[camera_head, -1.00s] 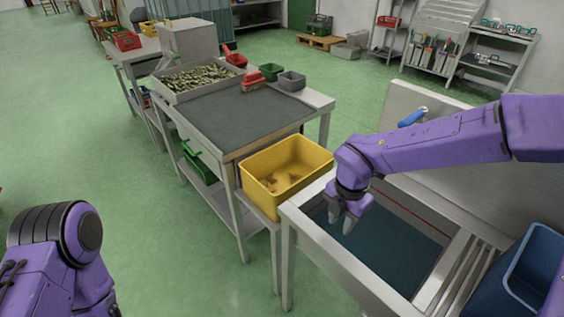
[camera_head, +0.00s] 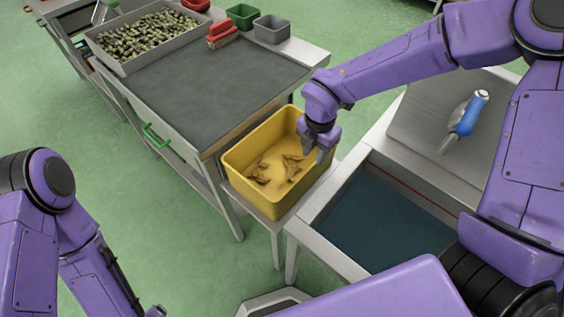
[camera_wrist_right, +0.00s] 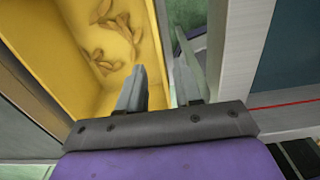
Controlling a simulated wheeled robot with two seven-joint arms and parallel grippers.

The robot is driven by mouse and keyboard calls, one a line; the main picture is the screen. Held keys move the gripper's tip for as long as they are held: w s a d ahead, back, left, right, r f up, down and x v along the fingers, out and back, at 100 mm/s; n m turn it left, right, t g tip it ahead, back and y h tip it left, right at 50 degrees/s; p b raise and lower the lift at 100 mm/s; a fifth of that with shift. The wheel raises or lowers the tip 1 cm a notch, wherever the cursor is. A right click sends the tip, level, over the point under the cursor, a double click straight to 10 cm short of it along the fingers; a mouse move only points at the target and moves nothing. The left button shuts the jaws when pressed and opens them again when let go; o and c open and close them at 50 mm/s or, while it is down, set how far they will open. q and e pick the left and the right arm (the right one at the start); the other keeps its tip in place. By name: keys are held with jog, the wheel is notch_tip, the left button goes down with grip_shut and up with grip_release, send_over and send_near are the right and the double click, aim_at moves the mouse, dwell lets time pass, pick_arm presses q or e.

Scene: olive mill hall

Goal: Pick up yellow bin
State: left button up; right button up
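The yellow bin (camera_head: 245,170) stands on a narrow light ledge between the grey-topped bench and the metal sink, with brown leafy bits on its floor. It also fills the upper left of the right wrist view (camera_wrist_right: 75,45). My right gripper (camera_head: 321,154) is at the bin's right wall. In the right wrist view its two fingers (camera_wrist_right: 160,88) are spread apart, one over the bin's inside and one outside, with the wall's rim between them. Contact with the wall cannot be made out.
The grey-topped bench (camera_head: 210,85) holds a tray of olives (camera_head: 145,35), a red-handled brush (camera_head: 222,35), a green bin (camera_head: 241,16) and a grey bin (camera_head: 271,28). The metal sink (camera_head: 320,200) stands right of the bin. A blue-handled tool (camera_head: 466,118) lies on its drainboard.

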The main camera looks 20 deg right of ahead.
aim_at(311, 166)
notch_tip(311, 166, down, 7)
jog(key=shift+a+r+p, duration=0.1)
jog(key=shift+a+p, duration=0.05)
jog(key=shift+p, duration=0.15)
grip_shut()
dwell(1.3)
